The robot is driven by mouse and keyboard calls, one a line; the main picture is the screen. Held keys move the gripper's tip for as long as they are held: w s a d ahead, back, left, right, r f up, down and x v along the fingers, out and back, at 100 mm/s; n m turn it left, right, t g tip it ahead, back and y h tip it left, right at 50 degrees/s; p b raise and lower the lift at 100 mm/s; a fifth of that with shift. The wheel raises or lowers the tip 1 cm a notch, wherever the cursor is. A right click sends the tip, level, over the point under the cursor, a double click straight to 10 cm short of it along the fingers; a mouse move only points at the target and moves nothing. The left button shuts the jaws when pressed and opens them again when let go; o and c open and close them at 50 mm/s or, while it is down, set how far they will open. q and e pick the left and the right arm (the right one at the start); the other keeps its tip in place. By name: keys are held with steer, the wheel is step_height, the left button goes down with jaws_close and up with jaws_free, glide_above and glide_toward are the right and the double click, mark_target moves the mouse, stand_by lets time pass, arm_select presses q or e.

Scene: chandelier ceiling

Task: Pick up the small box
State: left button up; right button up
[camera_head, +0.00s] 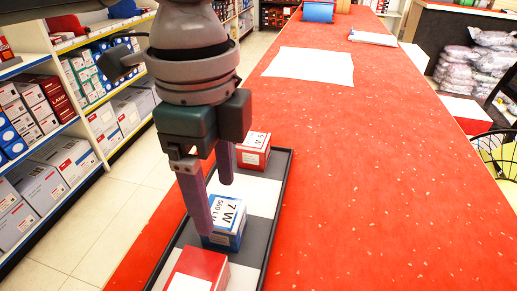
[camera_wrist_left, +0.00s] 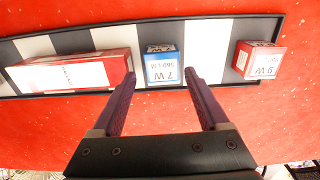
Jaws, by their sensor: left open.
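A small blue and white box marked "7 W" (camera_head: 229,222) sits on a black and white striped tray (camera_head: 262,240) on the red counter. It also shows in the left wrist view (camera_wrist_left: 164,68), between the fingertips. A smaller red and white box (camera_head: 254,152) sits at the tray's far end; it shows at the right in the left wrist view (camera_wrist_left: 258,60). A longer red and white box (camera_head: 196,268) lies at the near end. My left gripper (camera_head: 217,205) is open and empty, pointing down at the blue box. Its fingertips partly hide that box in the head view; contact is unclear.
A white sheet (camera_head: 312,66) lies on the counter beyond the tray. The counter right of the tray is clear. Shelves of boxes (camera_head: 60,160) stand left across an aisle. Wrapped bags (camera_head: 488,60) and a wire basket (camera_head: 497,150) are at the right.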

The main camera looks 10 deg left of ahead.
mark_target(217, 210)
arm_select(q)
step_height(217, 210, down, 6)
steer(key=shift+w+a+r+b, duration=0.1)
steer(key=shift+w+a+b, duration=0.05)
steer(key=shift+b, duration=0.45)
steer(key=c, duration=1.1)
steer(key=shift+r, duration=0.1)
